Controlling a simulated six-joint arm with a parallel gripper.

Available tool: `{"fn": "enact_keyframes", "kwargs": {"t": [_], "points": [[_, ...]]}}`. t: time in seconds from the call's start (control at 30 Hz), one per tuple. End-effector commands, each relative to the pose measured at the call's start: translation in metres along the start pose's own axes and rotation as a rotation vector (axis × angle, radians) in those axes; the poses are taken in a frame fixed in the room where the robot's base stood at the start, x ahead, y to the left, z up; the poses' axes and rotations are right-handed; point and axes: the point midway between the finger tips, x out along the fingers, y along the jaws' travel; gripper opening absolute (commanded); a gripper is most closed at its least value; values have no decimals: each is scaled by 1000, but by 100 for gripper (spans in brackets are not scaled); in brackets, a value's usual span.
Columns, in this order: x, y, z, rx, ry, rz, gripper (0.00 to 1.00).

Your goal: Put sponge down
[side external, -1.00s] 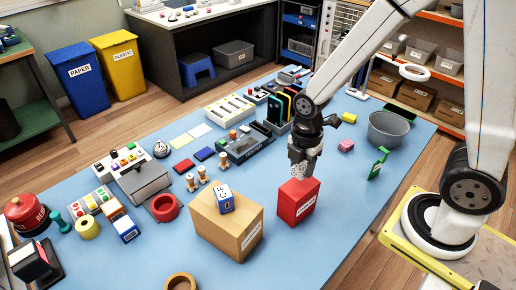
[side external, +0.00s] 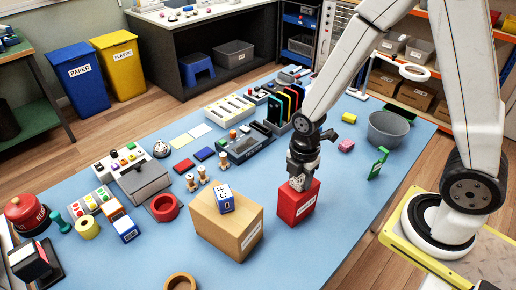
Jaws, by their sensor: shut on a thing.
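My gripper (side external: 298,182) points down at the top of a red box (side external: 298,205) with a white label on its side. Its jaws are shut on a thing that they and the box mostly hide. I cannot make out whether that thing is the sponge. Its fingertips reach the box's top, and I cannot tell if they touch it or are inside. A yellow block (side external: 348,117) and a pink block (side external: 346,146), either of which could be a sponge, lie on the blue table top to the right of my gripper.
A wooden box (side external: 215,232) with a blue-and-white block (side external: 226,198) on top stands close left of the red box. A grey bowl (side external: 388,130) and a green tool (side external: 378,163) are at right. Racks and trays fill the back. The front right of the blue table (side external: 330,235) is clear.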

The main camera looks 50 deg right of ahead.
Motion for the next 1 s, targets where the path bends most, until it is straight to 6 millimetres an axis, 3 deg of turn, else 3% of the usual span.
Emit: {"fn": "enact_keyframes", "kwargs": {"t": [0.3, 0.33, 0.43, 1.0], "points": [[3, 0, 0, 0, 0, -1, 0], [3, 0, 0, 0, 0, 0, 57], [2, 0, 0, 0, 0, 0, 86], [-4, 1, 0, 0, 0, 3, 86]]}}
